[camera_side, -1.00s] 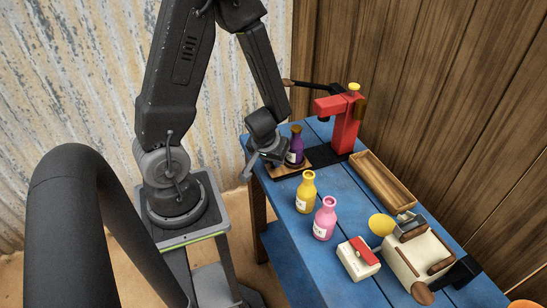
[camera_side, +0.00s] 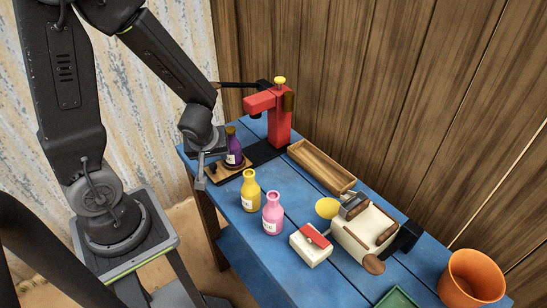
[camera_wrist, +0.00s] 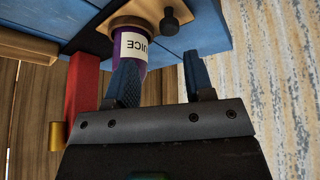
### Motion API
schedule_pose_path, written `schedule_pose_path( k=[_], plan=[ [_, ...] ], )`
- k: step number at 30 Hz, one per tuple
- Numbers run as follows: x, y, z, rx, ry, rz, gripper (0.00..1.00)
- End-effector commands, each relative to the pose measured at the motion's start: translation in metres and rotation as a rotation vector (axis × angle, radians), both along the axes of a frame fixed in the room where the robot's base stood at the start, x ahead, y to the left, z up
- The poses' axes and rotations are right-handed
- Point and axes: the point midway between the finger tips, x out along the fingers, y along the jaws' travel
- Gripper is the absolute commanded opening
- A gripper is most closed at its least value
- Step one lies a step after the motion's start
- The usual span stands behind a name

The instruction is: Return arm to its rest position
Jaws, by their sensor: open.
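My gripper (camera_side: 203,172) is at the left end of the blue table, close beside a purple juice bottle (camera_side: 233,155) with a dark stopper. The bottle stands upright on a small wooden board (camera_side: 222,178). In the wrist view my gripper (camera_wrist: 160,75) has its two fingers apart, with nothing clasped between them. The purple bottle (camera_wrist: 130,50) with its white label shows just beyond the left finger, which hides part of it. I cannot tell whether that finger touches it. My arm is bent down from its stand towards the table.
A red press-like stand (camera_side: 282,125) rises behind the bottle. A wooden tray (camera_side: 320,168), a yellow bottle (camera_side: 250,192), a pink bottle (camera_side: 272,215), a red-and-white box (camera_side: 312,248) and a cream scale (camera_side: 365,230) stand further right. An orange pot (camera_side: 472,280) is at the far right.

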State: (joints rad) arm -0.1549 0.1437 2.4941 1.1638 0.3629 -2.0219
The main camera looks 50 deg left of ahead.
Motion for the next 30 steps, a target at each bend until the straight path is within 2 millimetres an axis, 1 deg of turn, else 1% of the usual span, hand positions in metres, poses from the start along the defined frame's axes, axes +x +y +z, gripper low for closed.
schedule_pose_path(
  k=[1, 5, 8, 9, 14, 18, 21, 24, 27, 30],
  plan=[
    [0.003, -0.002, 0.015, 0.027, -0.007, -0.035, 0.48],
    [0.004, -0.012, 0.049, 0.086, 0.015, -0.141, 0.48],
    [0.001, -0.023, 0.076, 0.111, 0.041, -0.236, 0.48],
    [-0.001, -0.029, 0.086, 0.115, 0.05, -0.278, 0.48],
    [-0.014, -0.055, 0.125, 0.112, 0.082, -0.478, 0.48],
    [-0.029, -0.083, 0.157, 0.091, 0.083, -0.692, 0.48],
    [-0.04, -0.101, 0.176, 0.079, 0.066, -0.843, 0.48],
    [-0.05, -0.115, 0.189, 0.074, 0.046, -0.964, 0.48],
    [-0.056, -0.123, 0.197, 0.074, 0.031, -1.042, 0.48],
    [-0.058, -0.127, 0.201, 0.074, 0.025, -1.077, 0.48]
  ],
)
